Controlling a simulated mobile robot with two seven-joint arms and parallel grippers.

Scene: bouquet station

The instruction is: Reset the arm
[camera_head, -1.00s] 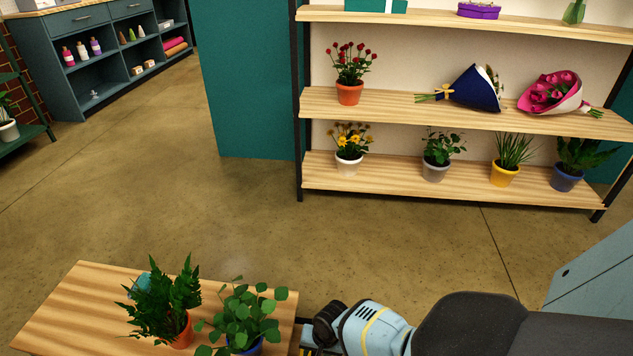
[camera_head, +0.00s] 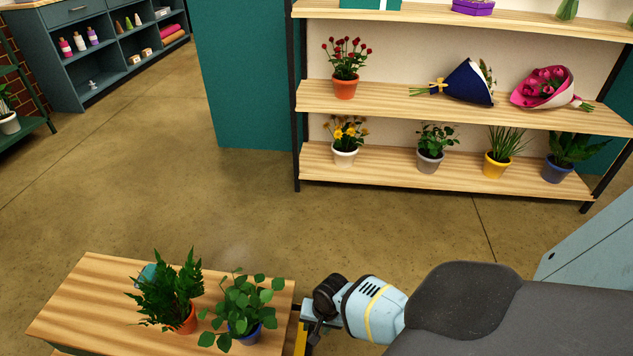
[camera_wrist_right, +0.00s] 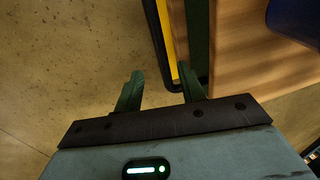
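My right arm reaches in from the right in the head view, its wrist beside the right edge of the wooden table (camera_head: 75,310). The fingers are hidden there. In the right wrist view my right gripper (camera_wrist_right: 162,88) is open, its two green fingers apart with nothing held between them. The right finger is close to the table's side; I cannot tell whether it touches. A yellow and black upright part (camera_wrist_right: 165,40) shows beyond the fingers. My left gripper is not in either view.
On the table stand a fern in an orange pot (camera_head: 170,295) and a leafy plant in a blue pot (camera_head: 243,310). A shelf (camera_head: 440,170) with potted plants and bouquets stands at the back. Open concrete floor (camera_head: 190,200) lies between.

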